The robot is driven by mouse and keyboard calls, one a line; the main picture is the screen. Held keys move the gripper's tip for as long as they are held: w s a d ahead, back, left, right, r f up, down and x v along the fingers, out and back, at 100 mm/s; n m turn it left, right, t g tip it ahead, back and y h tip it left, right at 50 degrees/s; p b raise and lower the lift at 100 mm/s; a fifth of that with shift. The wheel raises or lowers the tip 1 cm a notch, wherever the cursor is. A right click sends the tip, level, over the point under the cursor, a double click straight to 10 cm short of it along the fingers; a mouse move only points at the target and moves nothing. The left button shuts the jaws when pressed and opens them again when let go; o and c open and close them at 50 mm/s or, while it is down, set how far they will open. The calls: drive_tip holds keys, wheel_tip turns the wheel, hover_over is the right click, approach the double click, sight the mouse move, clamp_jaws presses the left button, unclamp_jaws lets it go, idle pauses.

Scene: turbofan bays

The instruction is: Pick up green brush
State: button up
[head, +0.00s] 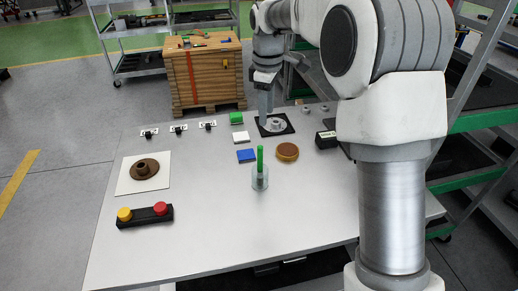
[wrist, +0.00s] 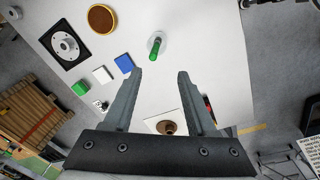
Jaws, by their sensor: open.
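The green brush (head: 260,158) stands upright in a clear glass cup (head: 260,180) near the middle of the table. In the wrist view the green brush (wrist: 155,46) shows beyond the fingertips, inside the round rim of the cup. My gripper (head: 266,110) is above the back part of the table, near the black square with the metal flange. In the wrist view my gripper (wrist: 160,73) has its two fingers spread apart with nothing between them. It is apart from the brush. The brush's lower end is hard to make out in the cup.
A brown-topped round dish (head: 287,151), a blue block (head: 246,155), a white block (head: 241,136) and a green block (head: 236,118) lie near the cup. A metal flange (head: 276,124) sits behind. A button box (head: 145,215) is front left.

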drive_tip(key=w+f, duration=0.1)
drive_tip(key=w+a+f+n, duration=0.1)
drive_tip(key=f, duration=0.1)
drive_tip(key=w+a+f+n, duration=0.1)
drive_tip(key=f, duration=0.1)
drive_tip(key=shift+w+g, duration=0.15)
drive_tip(key=shift+g, duration=0.25)
approach(260, 172)
drive_tip(key=shift+w+a+f+p, duration=0.25)
drive_tip(key=shift+w+f+p, duration=0.1)
drive_tip(key=shift+w+f, duration=0.2)
drive_tip(key=shift+s+d+f+p, duration=0.1)
drive_tip(key=shift+d+f+p, duration=0.1)
drive_tip(key=shift+f, duration=1.15)
drive_tip(key=shift+s+d+f+p, duration=0.1)
drive_tip(key=shift+f+p, duration=0.1)
drive_tip(key=shift+f, duration=1.1)
clamp_jaws()
